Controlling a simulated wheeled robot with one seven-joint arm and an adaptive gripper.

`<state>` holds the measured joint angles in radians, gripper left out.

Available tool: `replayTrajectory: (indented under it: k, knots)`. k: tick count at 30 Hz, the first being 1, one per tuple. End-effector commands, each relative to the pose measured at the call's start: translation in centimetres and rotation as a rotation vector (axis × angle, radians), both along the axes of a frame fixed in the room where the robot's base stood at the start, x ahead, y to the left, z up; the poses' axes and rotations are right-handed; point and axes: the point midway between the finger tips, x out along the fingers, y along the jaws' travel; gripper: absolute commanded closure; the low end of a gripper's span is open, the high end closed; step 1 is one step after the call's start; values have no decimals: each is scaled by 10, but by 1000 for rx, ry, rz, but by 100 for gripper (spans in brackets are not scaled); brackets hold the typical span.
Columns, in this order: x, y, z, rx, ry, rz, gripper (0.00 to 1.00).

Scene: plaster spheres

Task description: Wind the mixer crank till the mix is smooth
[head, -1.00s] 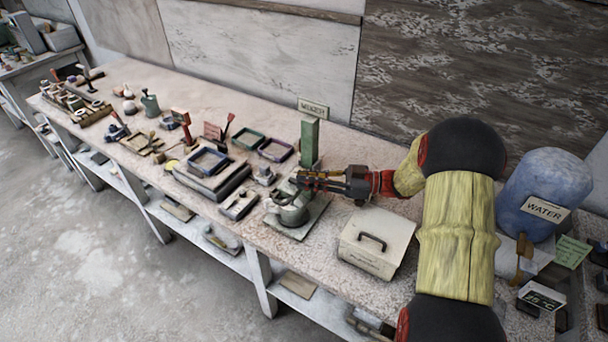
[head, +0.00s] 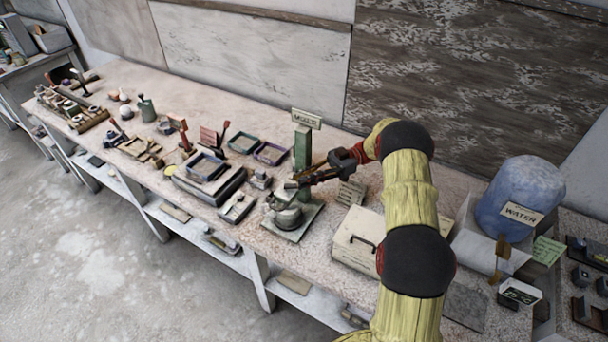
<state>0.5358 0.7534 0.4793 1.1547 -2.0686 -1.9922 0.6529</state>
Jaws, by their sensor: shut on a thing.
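The mixer has a green column (head: 302,150) with a sign reading MIXER on top. A grey bowl (head: 287,219) stands on its flat base plate (head: 306,230). My gripper (head: 299,181) reaches in from the right, just in front of the column and above the bowl. The crank itself is small and mostly hidden by the fingers. The inside of the bowl is too small to see, so I cannot tell how the mix looks.
A white lidded box (head: 358,238) with a dark handle sits right of the mixer, partly behind my arm. A small sign card (head: 351,193) stands behind it. A blue WATER barrel (head: 519,197) is further right. Trays (head: 207,165) and tools crowd the bench to the left.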

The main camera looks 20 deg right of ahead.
Motion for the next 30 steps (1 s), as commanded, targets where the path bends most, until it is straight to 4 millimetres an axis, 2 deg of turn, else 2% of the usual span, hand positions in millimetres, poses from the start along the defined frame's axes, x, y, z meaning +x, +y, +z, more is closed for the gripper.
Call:
replayTrajectory:
  k: [18,19,28,30]
  knots:
    - [2,0,2,2,-4,30,100]
    - [2,0,2,2,-4,30,85]
    - [2,0,1,0,-2,30,68]
    - [2,0,0,0,-2,30,66]
